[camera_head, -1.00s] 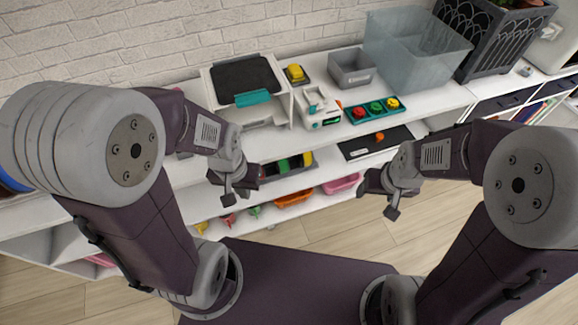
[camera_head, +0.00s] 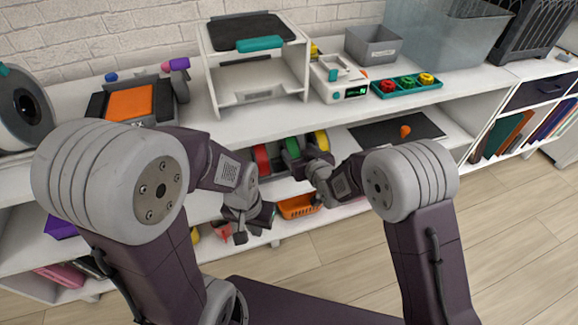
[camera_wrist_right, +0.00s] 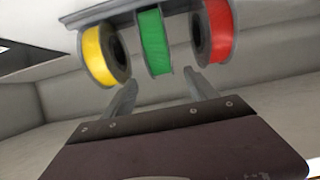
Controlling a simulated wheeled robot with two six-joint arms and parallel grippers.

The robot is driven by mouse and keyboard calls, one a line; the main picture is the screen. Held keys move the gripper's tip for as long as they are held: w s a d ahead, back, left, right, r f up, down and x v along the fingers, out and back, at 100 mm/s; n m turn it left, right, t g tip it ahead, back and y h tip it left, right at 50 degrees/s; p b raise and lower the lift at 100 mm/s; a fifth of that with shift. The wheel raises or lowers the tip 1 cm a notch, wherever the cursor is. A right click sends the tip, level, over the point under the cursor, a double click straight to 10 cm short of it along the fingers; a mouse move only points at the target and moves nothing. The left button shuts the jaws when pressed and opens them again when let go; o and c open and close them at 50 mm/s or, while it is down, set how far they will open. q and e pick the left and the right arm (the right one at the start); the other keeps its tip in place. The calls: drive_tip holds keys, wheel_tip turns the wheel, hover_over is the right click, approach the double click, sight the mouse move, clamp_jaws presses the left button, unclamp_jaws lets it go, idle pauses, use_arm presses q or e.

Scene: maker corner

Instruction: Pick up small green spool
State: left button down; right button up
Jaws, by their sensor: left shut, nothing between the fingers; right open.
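A green spool (camera_head: 292,148) sits in a rack on the lower shelf, between a red and a yellow spool. In the right wrist view the green spool (camera_wrist_right: 153,42) stands upright ahead of my right gripper (camera_wrist_right: 160,84), whose two fingers are apart with nothing between them. In the head view my right gripper (camera_head: 317,166) is just in front of the rack and partly covers it. A smaller green piece (camera_head: 407,81) lies in the teal tray on the top shelf. My left gripper (camera_head: 252,222) is shut and empty, lower and left of the rack.
The red spool (camera_wrist_right: 219,28) and yellow spool (camera_wrist_right: 98,55) flank the green one closely. A teal tray (camera_head: 437,87), a white machine (camera_head: 325,88) and a grey bin (camera_head: 375,44) stand on the top shelf. An orange basket (camera_head: 299,206) is below. The floor at right is clear.

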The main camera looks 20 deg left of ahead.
sight(290, 142)
drive_tip(key=shift+a+r, duration=0.1)
drive_tip(key=shift+a, duration=0.1)
drive_tip(key=b+x, duration=0.1)
drive_tip(key=x, duration=0.2)
drive_tip(key=shift+w, duration=0.1)
drive_tip(key=shift+w+a+f, duration=0.2)
drive_tip(key=shift+w, duration=0.1)
drive_tip(key=b+x, duration=0.2)
drive_tip(key=x, duration=0.2)
drive_tip(key=shift+w+a+f, duration=0.15)
drive_tip(key=shift+w+f, duration=0.1)
drive_tip(key=shift+f, duration=0.05)
drive_tip(key=shift+w+a, duration=0.1)
drive_tip(key=shift+w, duration=0.05)
drive_tip(key=shift+r, duration=0.1)
clamp_jaws()
